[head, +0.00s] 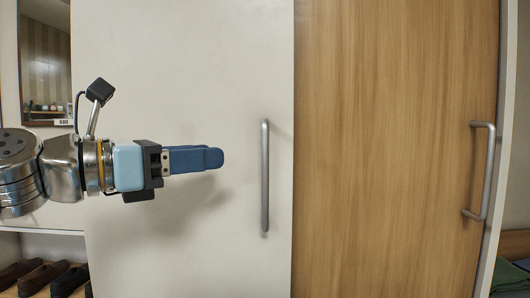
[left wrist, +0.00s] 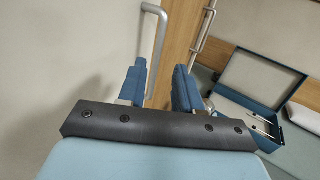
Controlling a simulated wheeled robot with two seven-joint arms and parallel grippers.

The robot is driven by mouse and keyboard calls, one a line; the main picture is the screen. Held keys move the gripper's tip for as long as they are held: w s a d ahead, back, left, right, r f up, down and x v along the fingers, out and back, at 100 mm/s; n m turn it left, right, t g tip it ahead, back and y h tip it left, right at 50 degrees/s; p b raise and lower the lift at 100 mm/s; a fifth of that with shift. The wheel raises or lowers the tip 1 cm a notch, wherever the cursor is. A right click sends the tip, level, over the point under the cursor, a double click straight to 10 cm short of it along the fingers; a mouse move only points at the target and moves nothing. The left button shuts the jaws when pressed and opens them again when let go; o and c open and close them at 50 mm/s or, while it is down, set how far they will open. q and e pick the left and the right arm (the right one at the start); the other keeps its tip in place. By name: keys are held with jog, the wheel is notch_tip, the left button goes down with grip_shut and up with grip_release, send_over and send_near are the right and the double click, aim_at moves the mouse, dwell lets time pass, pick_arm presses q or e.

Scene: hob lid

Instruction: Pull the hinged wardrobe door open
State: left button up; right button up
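A white door panel (head: 190,60) with a vertical metal bar handle (head: 265,175) fills the left-middle of the head view. To its right is a wood-grain door (head: 390,100) with a bar handle (head: 487,170) near its right edge. I cannot tell which door is hinged. My left gripper (head: 215,158) points right in front of the white panel, its blue fingertips a little left of the white panel's handle. In the left wrist view its fingers (left wrist: 160,85) are apart, and the handle (left wrist: 158,40) shows beyond the gap, near the left finger. My right gripper is out of view.
Dark green fabric (head: 511,276) lies at the lower right. The left wrist view shows a blue-edged open box (left wrist: 255,90) at the right.

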pick_arm(q)
jog(key=p+x, duration=0.1)
jog(key=x, duration=1)
jog(key=shift+w+d, duration=0.1)
grip_shut()
